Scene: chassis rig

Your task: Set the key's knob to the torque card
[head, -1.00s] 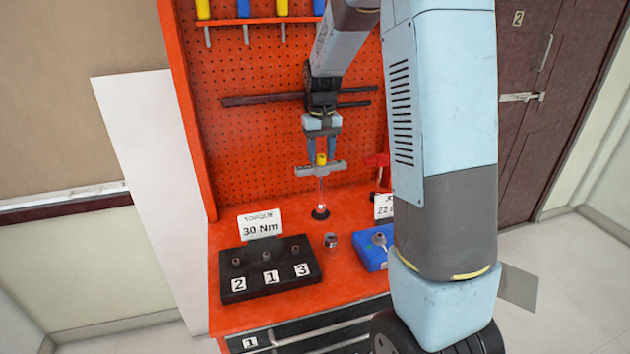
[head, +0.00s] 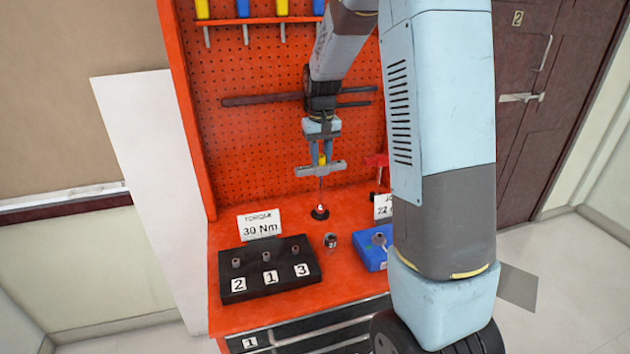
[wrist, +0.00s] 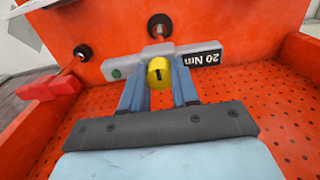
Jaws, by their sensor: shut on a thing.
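The T-handled key (head: 320,168) stands upright above the orange bench, its thin shaft running down to a black round base. My gripper (head: 322,152) is at its crossbar from above. In the wrist view my gripper (wrist: 159,80) is shut on the yellow knob (wrist: 159,73), which has a dark mark on its face.
The black block (head: 240,293) holds several sockets over labels 2, 1 and 3. A loose dark socket (head: 331,241) stands beside it. A blue block (head: 370,257) and another white card (head: 383,207) are partly hidden by my arm. A red pegboard (head: 240,130) rises behind.

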